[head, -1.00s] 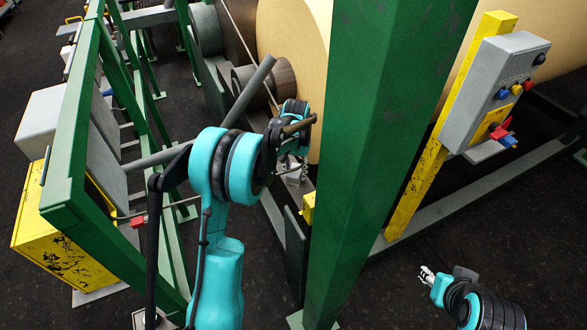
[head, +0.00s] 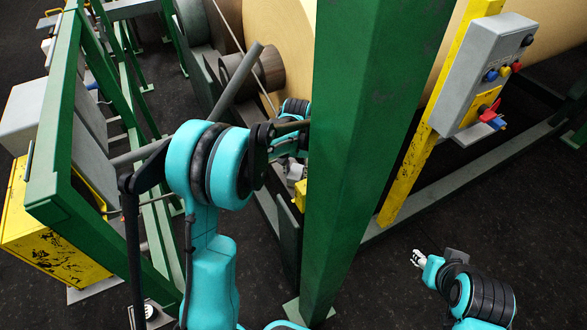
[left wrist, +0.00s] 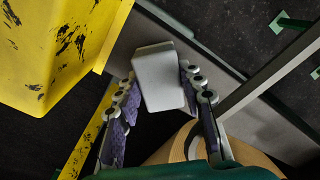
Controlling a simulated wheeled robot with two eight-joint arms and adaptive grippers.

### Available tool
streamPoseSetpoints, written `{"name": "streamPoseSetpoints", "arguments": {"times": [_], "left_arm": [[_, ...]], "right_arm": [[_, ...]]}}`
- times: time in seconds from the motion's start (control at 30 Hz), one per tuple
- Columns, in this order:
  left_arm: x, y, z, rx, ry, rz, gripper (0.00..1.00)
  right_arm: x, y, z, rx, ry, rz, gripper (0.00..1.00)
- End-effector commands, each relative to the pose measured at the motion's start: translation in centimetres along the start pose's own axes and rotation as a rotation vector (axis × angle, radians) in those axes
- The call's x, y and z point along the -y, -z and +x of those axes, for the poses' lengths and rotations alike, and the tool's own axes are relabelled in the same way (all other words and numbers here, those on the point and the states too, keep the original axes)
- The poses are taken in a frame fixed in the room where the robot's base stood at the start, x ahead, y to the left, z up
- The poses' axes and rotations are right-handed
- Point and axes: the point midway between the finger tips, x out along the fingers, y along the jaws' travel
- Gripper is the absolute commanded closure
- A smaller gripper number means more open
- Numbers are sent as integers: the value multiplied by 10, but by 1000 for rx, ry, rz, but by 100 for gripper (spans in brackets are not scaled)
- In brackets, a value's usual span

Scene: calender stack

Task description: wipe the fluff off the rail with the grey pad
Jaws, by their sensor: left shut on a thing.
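My left gripper (head: 297,172) is small and partly hidden in the head view, low beside the green post and just above a small yellow block (head: 300,195). In the left wrist view the left gripper (left wrist: 158,76) is shut on the grey pad (left wrist: 158,84), a pale rounded block between its two purple-lined fingers. A grey beam (left wrist: 268,78), possibly the rail, runs diagonally at the right of that view, apart from the pad. I cannot make out any fluff. My right gripper (head: 418,258) is over the floor at lower right, too small to tell its opening.
A thick green post (head: 350,150) stands right beside my left forearm. A large cream roll (head: 285,50) is behind it. A green frame (head: 45,180) and a yellow box (left wrist: 50,50) are at left. A grey control box (head: 485,75) stands on a yellow upright at right.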

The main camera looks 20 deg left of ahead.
Motion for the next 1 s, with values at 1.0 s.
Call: {"name": "streamPoseSetpoints", "arguments": {"times": [1.0], "left_arm": [[44, 44, 5, -2, 2, -3, 85]], "right_arm": [[0, -3, 4, 0, 0, 0, 60]]}}
